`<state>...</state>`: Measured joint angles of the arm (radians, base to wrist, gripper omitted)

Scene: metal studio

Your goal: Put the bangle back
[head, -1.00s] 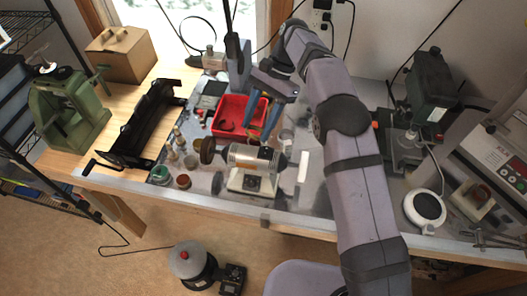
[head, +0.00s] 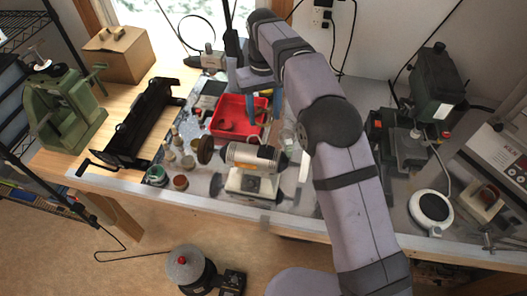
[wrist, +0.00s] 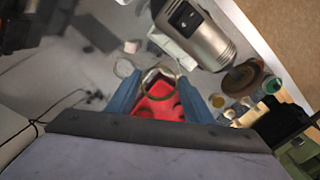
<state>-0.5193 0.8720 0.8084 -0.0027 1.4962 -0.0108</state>
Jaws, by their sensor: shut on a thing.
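My gripper (wrist: 160,82) has two blue fingers closed on a thin brownish bangle (wrist: 160,97), which spans the gap between them in the wrist view. In the head view my gripper (head: 262,108) is over the right part of a red tray (head: 236,110), and the bangle is hard to make out there. The tray lies flat on the bench behind the polishing motor and holds dark curved pieces. In the wrist view the red tray (wrist: 158,108) shows beyond the bangle, partly hidden by the fingers.
A silver polishing motor (head: 250,155) with a brown wheel (head: 205,150) stands just in front of the tray. Several small pots and bottles stand left of it. A black roller frame (head: 140,125) lies further left.

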